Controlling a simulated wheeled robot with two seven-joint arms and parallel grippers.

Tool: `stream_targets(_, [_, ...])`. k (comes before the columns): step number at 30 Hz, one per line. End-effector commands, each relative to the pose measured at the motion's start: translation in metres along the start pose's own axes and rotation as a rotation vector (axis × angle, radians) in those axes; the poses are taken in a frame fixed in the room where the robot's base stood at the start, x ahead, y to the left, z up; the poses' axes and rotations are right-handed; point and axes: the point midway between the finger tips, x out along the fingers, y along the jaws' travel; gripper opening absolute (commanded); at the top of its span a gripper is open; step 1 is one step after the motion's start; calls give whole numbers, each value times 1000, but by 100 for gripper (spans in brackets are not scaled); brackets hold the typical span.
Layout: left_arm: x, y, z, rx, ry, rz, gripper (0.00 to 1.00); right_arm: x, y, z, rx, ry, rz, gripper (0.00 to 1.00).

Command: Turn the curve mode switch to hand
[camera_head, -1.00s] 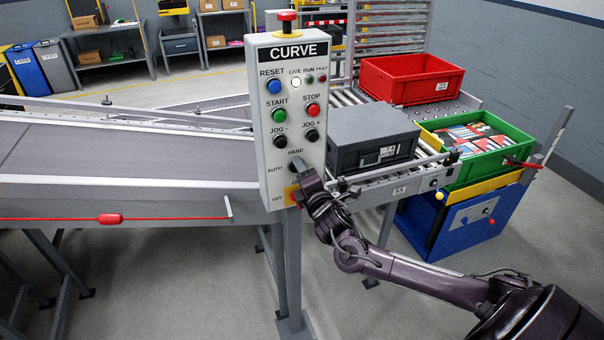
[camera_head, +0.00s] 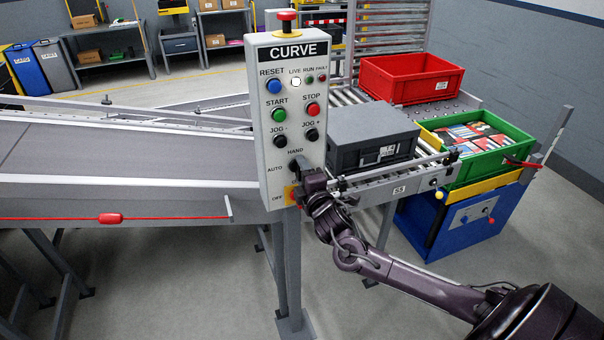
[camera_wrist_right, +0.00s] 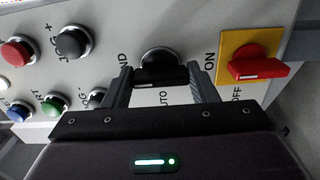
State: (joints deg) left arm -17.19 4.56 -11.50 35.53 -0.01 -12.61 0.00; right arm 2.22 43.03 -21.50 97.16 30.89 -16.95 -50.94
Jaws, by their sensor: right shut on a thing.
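The grey CURVE control panel (camera_head: 258,130) stands upright in the middle of the head view. Its black mode switch (camera_head: 295,166) sits low on the panel, between the AUTO label on the left and the HAND label above; it also shows in the right wrist view (camera_wrist_right: 163,62). My right gripper (camera_head: 301,175) is at the panel face, with its two fingers (camera_wrist_right: 162,80) on either side of the switch knob, shut on it. The fingers partly hide the knob in the head view, so I cannot tell its exact pointing there. My left gripper is out of view.
A red rotary OFF/ON switch on a yellow plate (camera_wrist_right: 255,58) is close beside my right fingers. Push buttons, such as the red STOP (camera_head: 313,109), sit above. A grey bin (camera_head: 372,136) and a conveyor are right of the panel.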

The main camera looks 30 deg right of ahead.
Motion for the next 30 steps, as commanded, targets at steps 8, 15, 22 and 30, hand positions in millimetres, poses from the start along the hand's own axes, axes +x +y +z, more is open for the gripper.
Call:
stream_targets(8, [0,0,0,-1,0,0,36,0,0,0,2,-1,0,75])
stream_targets(15, [0,0,0,-1,0,0,36,0,0,0,1,0,0,75])
stream_targets(22, [9,0,1,-1,0,0,36,-22,-4,0,0,1,-3,75])
stream_targets(30, [22,0,2,-1,0,-1,36,-64,-4,0,1,0,-2,75])
